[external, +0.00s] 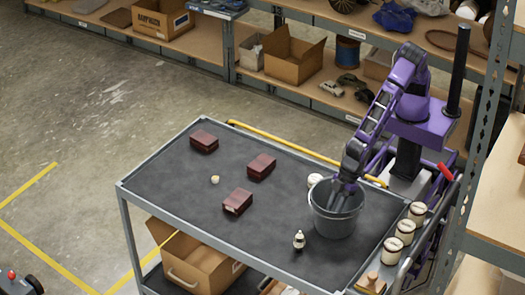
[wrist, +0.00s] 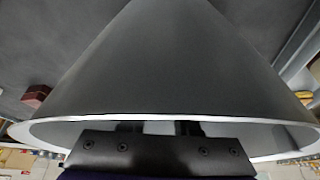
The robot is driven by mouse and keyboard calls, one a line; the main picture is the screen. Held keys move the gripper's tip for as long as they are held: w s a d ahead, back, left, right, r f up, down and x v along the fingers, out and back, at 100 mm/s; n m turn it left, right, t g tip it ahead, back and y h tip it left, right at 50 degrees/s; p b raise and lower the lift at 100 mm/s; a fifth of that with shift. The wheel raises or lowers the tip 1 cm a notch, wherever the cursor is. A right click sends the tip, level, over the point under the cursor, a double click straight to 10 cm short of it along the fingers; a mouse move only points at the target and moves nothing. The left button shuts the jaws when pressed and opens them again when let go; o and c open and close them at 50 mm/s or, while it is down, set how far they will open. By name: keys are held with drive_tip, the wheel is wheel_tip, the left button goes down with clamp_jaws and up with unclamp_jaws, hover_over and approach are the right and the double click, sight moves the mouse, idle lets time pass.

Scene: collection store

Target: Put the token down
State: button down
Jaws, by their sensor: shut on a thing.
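My gripper (external: 342,192) points down into the grey bucket (external: 336,222) on the right part of the cart top. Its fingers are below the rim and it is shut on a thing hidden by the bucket. I cannot see a token in its jaws. In the wrist view the bucket's outer wall (wrist: 170,65) fills the middle, and the rim hides the fingertips. The cart top (external: 165,185) is dark with a grey frame. A small pale piece with a yellowish top (external: 215,179) lies on it at left; I cannot tell what it is.
Dark red boxes (external: 261,167) lie on the cart's left and middle. A small pale figure (external: 299,240) stands in front of the bucket, and a round white thing (external: 315,181) sits behind it. White jars (external: 405,231) line the right end. The cart's front middle is bare.

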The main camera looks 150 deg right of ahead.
drive_tip(key=shift+f, duration=1.4)
drive_tip(key=shift+f, duration=0.2)
drive_tip(key=c, duration=0.6)
unclamp_jaws()
drive_tip(key=shift+c, duration=0.2)
drive_tip(key=shift+r, duration=0.1)
drive_tip(key=shift+s+a+r, duration=0.1)
drive_tip(key=shift+s+r, duration=0.05)
drive_tip(key=shift+r, duration=0.35)
drive_tip(key=v, duration=1.1)
drive_tip(key=shift+p, duration=0.4)
drive_tip(key=shift+r, duration=0.1)
